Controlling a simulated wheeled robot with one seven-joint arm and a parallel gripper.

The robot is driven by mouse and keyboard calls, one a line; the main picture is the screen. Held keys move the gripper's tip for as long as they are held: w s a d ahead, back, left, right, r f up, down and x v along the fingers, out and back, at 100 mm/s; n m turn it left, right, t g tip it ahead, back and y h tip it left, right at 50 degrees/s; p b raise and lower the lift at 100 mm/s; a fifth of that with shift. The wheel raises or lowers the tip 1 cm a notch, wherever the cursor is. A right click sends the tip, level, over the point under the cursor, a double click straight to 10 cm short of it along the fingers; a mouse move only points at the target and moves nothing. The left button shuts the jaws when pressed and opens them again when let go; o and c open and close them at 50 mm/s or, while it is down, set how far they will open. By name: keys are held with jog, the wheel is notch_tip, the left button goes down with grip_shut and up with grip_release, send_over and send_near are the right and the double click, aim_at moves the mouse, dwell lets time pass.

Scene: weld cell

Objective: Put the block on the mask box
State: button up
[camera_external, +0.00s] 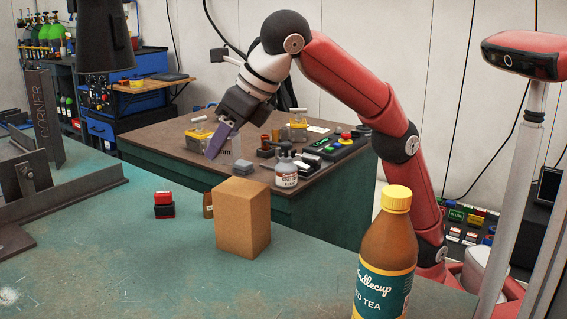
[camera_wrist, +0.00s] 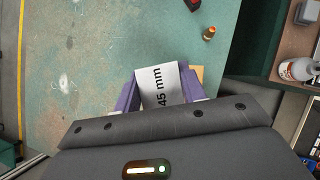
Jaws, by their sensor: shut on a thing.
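My gripper (camera_external: 221,148) has purple fingers and is shut on a white block (camera_wrist: 160,86) printed "45 mm". The block's lower part is hidden by the gripper body in the wrist view. In the external view a little of the block (camera_external: 230,153) shows beside the near finger. A plain brown box (camera_external: 243,222), the only carton I see and likely the mask box, stands upright on the green table. In the external view the gripper is above and behind it. In the wrist view a tan patch (camera_wrist: 198,73), perhaps this box, shows beyond the right finger.
A tea bottle (camera_external: 385,257) stands at the table's front right. A red-and-black stamp (camera_external: 164,205) and a small brown bottle (camera_external: 208,206) are near the box. A flux bottle (camera_external: 286,173) and clutter stand on the bench behind. The left-front tabletop is clear.

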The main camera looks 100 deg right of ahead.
jog(key=s+d+r, duration=0.2)
send_near(228, 185)
jog(key=shift+b+x, duration=0.45)
jog(key=shift+x, duration=2.25)
jog(key=shift+w, duration=0.1)
jog(key=o, duration=1.1)
jog(key=shift+f, duration=0.1)
jog(key=shift+o, duration=0.2)
